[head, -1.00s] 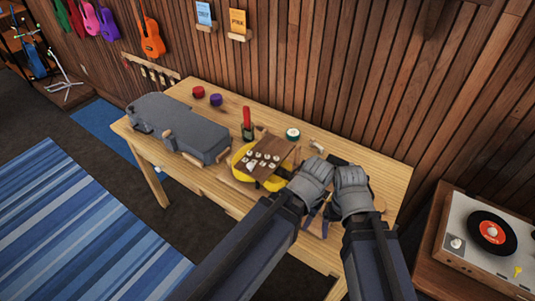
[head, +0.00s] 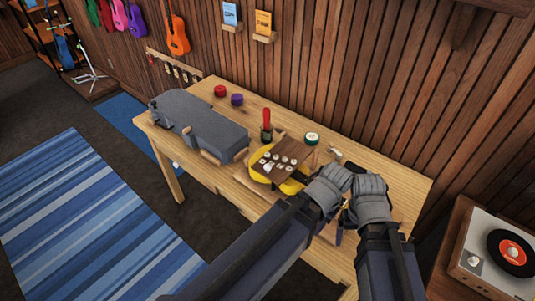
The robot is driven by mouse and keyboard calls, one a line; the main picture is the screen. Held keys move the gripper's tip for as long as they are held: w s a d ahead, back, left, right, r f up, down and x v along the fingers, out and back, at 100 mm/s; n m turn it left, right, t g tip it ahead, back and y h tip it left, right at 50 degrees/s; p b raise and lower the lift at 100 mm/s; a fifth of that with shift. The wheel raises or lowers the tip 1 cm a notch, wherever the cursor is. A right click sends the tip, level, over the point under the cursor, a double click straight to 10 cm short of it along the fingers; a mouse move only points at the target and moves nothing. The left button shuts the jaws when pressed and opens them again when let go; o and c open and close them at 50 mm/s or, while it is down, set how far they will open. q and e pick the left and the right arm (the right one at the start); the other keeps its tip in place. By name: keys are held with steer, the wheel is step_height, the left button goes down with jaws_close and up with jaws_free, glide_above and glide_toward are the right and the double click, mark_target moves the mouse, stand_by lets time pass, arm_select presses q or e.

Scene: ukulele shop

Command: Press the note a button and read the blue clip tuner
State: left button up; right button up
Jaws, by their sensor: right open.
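A workbench (head: 395,179) stands against the wood wall. On it, a yellow object (head: 291,187), perhaps a ukulele body, lies partly under a brown panel (head: 289,149) with several small white round pieces. I cannot tell which, if any, is the note A button. My left gripper (head: 328,187) and right gripper (head: 368,194) are close together over the bench, to the right of the panel. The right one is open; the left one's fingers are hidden. I cannot make out the blue clip tuner; the hands cover that part of the bench.
A grey instrument case (head: 200,122) fills the bench's left end. A record player (head: 483,260) is at right.

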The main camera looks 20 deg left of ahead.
arm_select(q)
jaws_close()
stand_by(1.4)
